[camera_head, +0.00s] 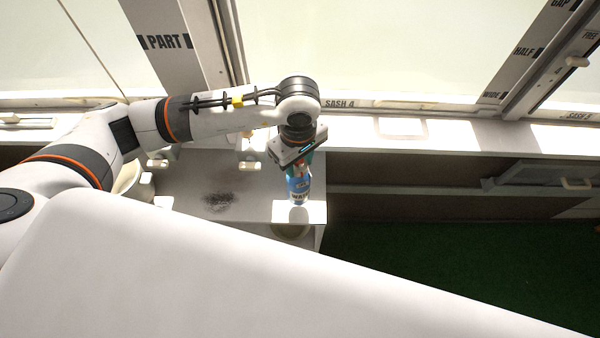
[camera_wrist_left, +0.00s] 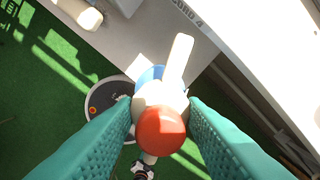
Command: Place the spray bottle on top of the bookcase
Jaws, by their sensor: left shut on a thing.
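The spray bottle (camera_head: 299,187), blue with lettering, hangs below my left gripper (camera_head: 297,156) in the head view. In the left wrist view the teal fingers of my left gripper (camera_wrist_left: 160,108) are shut on the spray bottle (camera_wrist_left: 161,132), with its red part and white spout between them. The low unit with a grey-white top (camera_head: 235,172), which may be the bookcase, lies under and left of the bottle. The bottle appears over its right end; I cannot tell whether it touches. My right gripper is not in view.
A dark speckled patch (camera_head: 218,201) marks the unit's top. A pale round bowl (camera_head: 128,178) stands at its left end, and small white pieces (camera_head: 158,164) lie nearby. The window sill (camera_head: 400,128) runs behind. Green floor (camera_head: 400,245) lies to the right.

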